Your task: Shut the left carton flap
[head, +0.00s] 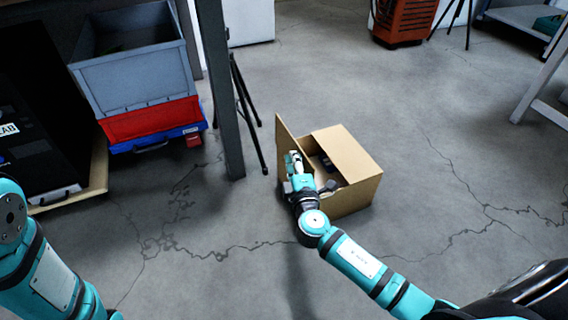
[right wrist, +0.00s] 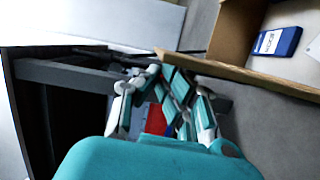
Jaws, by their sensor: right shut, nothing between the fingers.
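The open cardboard carton (head: 357,197) stands on the floor near the middle of the head view. Its left flap (head: 283,137) stands up, tilted outward. Its right flap (head: 347,150) lies over the right part of the top. My right gripper (head: 293,157) is at the left flap, its fingers shut and empty; whether they touch the flap I cannot tell. In the right wrist view the gripper (right wrist: 161,75) is beside a cardboard edge (right wrist: 240,75). A blue box (right wrist: 277,41) lies inside the carton. My left gripper is out of view; only its arm shows.
A dark post (head: 222,90) and a black tripod (head: 247,110) stand left of the carton. Grey and red bins (head: 135,85) are stacked at the upper left. Cracked floor (head: 460,150) is clear to the right.

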